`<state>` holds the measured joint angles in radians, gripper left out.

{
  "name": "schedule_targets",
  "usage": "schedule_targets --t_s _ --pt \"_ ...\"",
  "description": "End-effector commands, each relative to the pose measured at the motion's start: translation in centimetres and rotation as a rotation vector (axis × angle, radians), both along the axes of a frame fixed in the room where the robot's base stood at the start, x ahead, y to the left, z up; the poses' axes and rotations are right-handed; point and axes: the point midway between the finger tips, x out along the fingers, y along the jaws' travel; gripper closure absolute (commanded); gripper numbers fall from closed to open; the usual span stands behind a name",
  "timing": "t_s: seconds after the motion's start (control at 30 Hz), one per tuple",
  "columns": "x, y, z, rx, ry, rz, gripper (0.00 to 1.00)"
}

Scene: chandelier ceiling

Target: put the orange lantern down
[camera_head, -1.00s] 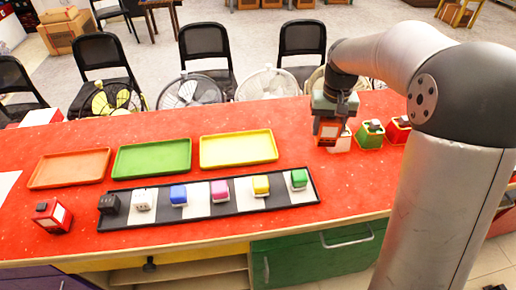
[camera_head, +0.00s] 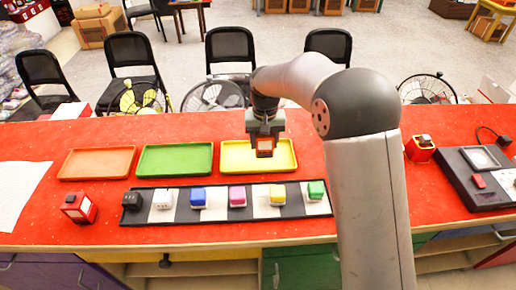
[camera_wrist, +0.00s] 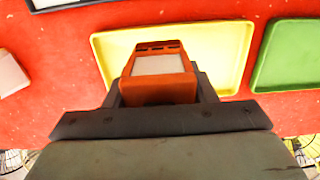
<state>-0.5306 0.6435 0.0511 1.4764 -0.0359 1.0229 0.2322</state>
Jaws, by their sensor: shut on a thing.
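The orange lantern (camera_head: 265,153), a small block with a pale panel, is held in my gripper (camera_head: 264,142) at the yellow tray (camera_head: 230,168). In the wrist view the orange lantern (camera_wrist: 158,88) sits between the dark fingers of my gripper (camera_wrist: 158,92), with the yellow tray (camera_wrist: 225,35) behind it. The jaws are shut on the lantern. I cannot tell whether its underside touches the tray. No other thing shows in the yellow tray.
An empty green tray (camera_head: 152,159) and orange tray (camera_head: 75,162) lie to the left. A striped strip (camera_head: 218,211) with several small coloured blocks lies in front. A red lantern (camera_head: 78,208) stands at left, another (camera_head: 420,148) at right beside a dark device (camera_head: 463,180).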

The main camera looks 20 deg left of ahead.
Motion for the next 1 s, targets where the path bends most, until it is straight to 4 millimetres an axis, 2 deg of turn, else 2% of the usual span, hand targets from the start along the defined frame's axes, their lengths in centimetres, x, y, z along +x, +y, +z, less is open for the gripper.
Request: schedule_targets --t_s 0.1,0.33,0.53,0.93,0.97,1.0 --pt "0.1 1.0 -1.0 0.0 -0.001 0.002 0.86" --pt "0.3 2.0 -2.3 0.0 0.0 0.0 0.86" --pt "0.3 2.1 -5.2 -0.001 0.001 -0.001 0.86" --pt "0.3 2.1 -5.9 0.001 -0.002 0.0 0.86" --pt "0.3 2.1 -5.9 0.0 0.0 0.0 0.44" --pt "0.3 2.1 -5.9 0.0 0.0 0.0 0.33"
